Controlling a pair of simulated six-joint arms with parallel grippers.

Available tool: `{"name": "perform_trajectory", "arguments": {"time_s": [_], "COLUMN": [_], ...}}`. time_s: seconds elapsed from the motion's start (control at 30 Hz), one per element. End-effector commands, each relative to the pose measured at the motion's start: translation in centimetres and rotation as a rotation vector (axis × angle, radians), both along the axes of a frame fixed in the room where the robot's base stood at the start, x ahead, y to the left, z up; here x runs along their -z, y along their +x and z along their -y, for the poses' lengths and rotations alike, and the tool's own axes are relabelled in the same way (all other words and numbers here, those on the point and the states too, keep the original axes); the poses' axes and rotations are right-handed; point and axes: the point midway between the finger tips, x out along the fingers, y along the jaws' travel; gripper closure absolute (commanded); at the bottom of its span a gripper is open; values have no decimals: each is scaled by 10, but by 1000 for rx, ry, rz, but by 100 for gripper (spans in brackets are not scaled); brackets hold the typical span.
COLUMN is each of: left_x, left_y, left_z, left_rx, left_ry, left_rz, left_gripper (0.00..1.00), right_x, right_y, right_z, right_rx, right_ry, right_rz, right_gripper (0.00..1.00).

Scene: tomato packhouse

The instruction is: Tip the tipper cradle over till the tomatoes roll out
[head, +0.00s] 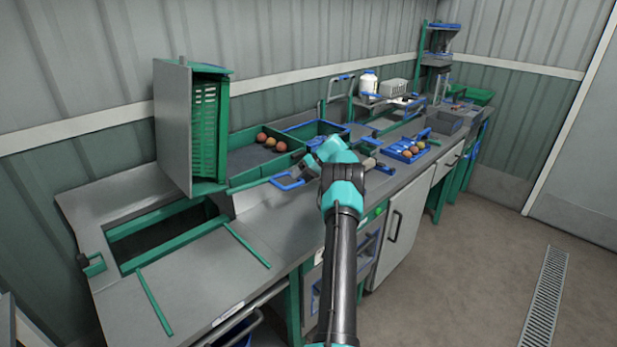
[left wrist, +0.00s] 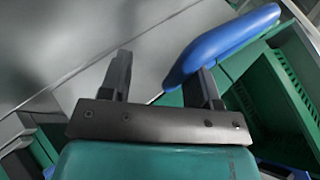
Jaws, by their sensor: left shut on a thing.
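The tipper cradle (head: 173,125) stands up on its side at the left of the bench, with a slatted green crate (head: 206,122) in it. A green bar runs from its foot to a blue handle (head: 288,184). Several red and orange tomatoes (head: 270,142) lie in the green-walled tray (head: 248,176) to its right. My left gripper (head: 309,172) is at the blue handle and shut on it; my own wrist partly hides the grip. In the left wrist view the blue handle (left wrist: 225,45) lies against the right finger. My right gripper is not in view.
A rectangular opening (head: 160,232) with green edges lies in the bench in front of the cradle. Farther right, a blue tray (head: 407,150) holds more tomatoes. The front left bench top is mostly clear.

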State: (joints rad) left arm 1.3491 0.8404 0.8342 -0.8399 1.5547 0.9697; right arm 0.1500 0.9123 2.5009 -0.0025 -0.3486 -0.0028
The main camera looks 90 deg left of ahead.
Motion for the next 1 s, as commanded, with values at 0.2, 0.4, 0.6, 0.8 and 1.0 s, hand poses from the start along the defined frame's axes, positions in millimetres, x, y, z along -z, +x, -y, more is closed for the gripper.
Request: {"name": "perform_trajectory", "arguments": {"time_s": [0.2, 0.4, 0.6, 0.8, 1.0], "left_x": [5, 3, -6, -25, -40], "left_y": [2, 2, 12, 33, 47], "left_z": [1, 0, -2, -5, -8], "left_rx": [2, 2, 4, 5, 2], "left_ry": [-6, -5, 0, 3, 2], "left_rz": [4, 4, 3, 4, 2], "left_gripper": [56, 56, 56, 56, 56], "right_x": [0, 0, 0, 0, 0], "right_y": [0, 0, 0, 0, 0], "right_z": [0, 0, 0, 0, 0], "right_rx": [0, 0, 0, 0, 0], "right_ry": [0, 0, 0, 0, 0], "right_rz": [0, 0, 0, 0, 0], "right_gripper": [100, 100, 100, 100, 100]}}
